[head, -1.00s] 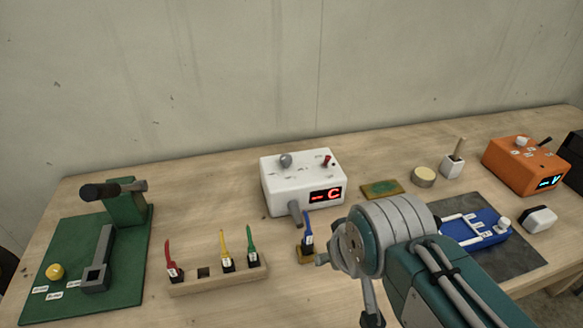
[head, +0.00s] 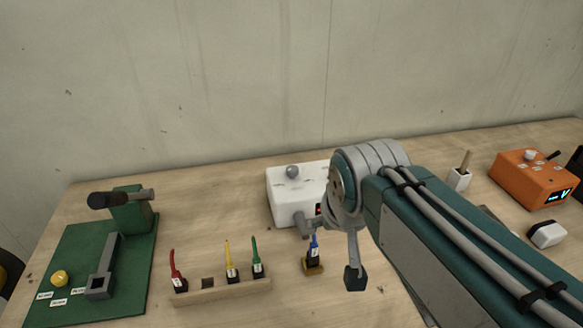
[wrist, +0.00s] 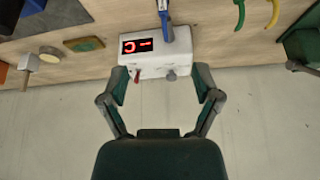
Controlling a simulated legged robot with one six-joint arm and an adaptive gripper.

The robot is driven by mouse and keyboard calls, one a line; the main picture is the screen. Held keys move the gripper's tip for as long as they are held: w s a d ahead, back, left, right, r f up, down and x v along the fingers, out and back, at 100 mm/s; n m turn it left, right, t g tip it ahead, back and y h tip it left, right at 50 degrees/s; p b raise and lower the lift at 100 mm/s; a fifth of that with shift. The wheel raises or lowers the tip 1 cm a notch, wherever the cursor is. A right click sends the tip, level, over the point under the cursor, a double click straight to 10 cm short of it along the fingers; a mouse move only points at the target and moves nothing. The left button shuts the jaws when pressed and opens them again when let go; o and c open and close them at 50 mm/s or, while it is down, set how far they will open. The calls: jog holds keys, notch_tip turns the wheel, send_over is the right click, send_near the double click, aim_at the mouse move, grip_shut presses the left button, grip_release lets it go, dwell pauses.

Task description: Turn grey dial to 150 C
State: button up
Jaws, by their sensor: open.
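The white control box (head: 285,205) stands on the bench near the middle of the head view, its right part hidden by my arm. The grey dial (head: 292,171) is a round knob on its top, left side. In the wrist view the box (wrist: 155,60) appears turned upside down. There the dial (wrist: 171,75) lies between my fingers, nearer the right one, with a red switch (wrist: 137,76) to its left. A red display (wrist: 137,45) shows a C and a dash; no temperature number can be read. My gripper (wrist: 160,78) is open and empty, its fingers spread either side of the box.
A blue-handled tool (head: 314,246) stands in a small block close in front of the box. A wooden rack (head: 222,291) with red, yellow and green tools is to the left. A green fixture (head: 130,215) stands farther left, an orange box (head: 530,180) at right.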

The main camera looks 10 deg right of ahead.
jog(key=w+r+m, duration=0.2)
jog(key=w, duration=1)
jog(key=m+g+h, duration=0.1)
jog(key=m+h, duration=0.1)
jog(key=m, duration=0.1)
send_near(292, 169)
jog(key=x, duration=0.9)
jog(key=shift+w+f, duration=0.15)
jog(key=shift+w, duration=0.05)
grip_shut()
